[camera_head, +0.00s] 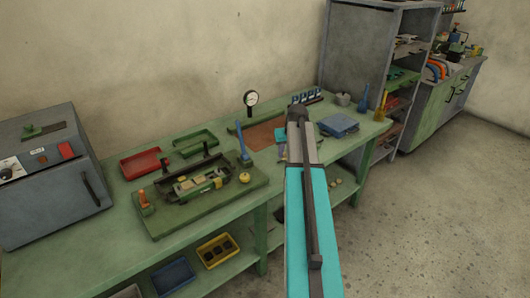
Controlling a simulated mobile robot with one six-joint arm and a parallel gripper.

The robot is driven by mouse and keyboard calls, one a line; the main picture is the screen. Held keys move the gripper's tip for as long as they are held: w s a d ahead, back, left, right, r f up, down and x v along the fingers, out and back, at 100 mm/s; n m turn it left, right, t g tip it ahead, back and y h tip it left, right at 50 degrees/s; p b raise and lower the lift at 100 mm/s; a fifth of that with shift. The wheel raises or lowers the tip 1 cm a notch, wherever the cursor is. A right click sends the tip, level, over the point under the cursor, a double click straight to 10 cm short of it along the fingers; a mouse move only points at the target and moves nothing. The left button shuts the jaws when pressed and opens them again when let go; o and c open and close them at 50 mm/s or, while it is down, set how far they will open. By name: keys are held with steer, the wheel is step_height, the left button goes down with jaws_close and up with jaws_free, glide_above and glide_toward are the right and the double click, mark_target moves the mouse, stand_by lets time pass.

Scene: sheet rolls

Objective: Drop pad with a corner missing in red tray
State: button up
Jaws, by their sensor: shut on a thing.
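The red tray (146,164) lies on the left part of the green bench, near the wall, and looks empty. My teal and grey arm reaches up from the bottom edge over the bench, right of the middle. Its far end is above the bench. My gripper's fingers are hidden behind the arm, so I cannot see what is between them. I cannot make out a pad with a corner missing. A stack of blue flat pieces (338,125) lies on the bench right of my arm.
A green tray (195,144) lies right of the red one. A green fixture board (204,205) with an orange-topped piece and a blue upright stands in front. A grey machine (50,175) is at the left, a dial gauge (251,98) at the back, a grey shelf unit (370,50) at the right.

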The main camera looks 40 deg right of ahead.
steer(key=w+d+f+n+p, duration=0.1)
steer(key=d, duration=0.7)
steer(key=shift+n+y, duration=0.3)
steer(key=shift+n, duration=0.1)
